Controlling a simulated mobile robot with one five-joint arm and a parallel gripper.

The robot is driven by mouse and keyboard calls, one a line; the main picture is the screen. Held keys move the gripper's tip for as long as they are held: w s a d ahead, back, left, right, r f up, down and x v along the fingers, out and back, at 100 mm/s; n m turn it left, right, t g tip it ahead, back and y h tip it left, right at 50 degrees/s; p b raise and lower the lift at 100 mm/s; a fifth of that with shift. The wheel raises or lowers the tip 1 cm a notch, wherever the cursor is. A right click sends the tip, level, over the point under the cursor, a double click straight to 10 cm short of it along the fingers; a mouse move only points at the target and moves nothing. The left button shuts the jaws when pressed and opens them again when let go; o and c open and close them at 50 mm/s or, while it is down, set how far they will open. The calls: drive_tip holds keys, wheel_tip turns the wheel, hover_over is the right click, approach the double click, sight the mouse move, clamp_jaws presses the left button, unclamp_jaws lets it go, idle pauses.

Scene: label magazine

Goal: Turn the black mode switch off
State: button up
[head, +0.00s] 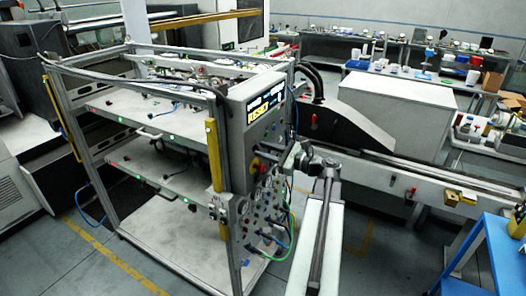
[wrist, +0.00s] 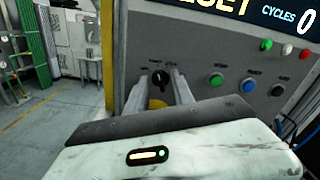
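The black mode switch (wrist: 160,78) is a round dark knob on the grey control panel (wrist: 200,55), with small labels around it. In the wrist view my gripper (wrist: 158,80) is open, with one finger to the left and one to the right of the switch. A gap shows between each finger and the knob; I cannot tell how far the tips are from the panel. The knob's set position is too small to read. In the head view my gripper (head: 291,160) is at the panel's right side, and the switch cannot be made out.
A yellow part (wrist: 156,103) shows below the switch, between the fingers. Right of it are a green button (wrist: 217,79), a blue button (wrist: 249,85) and a black button (wrist: 278,90). A display (wrist: 225,8) is above. A yellow post (head: 213,155) stands left of the panel.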

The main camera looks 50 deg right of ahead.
drive_tip(key=shift+a, duration=0.1)
clamp_jaws()
drive_tip(key=n, duration=0.4)
drive_tip(key=shift+f+n, duration=0.1)
drive_tip(key=shift+n, duration=0.2)
drive_tip(key=shift+a+f+n, duration=0.1)
drive_tip(key=shift+n, duration=2.1)
unclamp_jaws()
drive_tip(key=v, duration=0.7)
drive_tip(key=shift+s, duration=0.4)
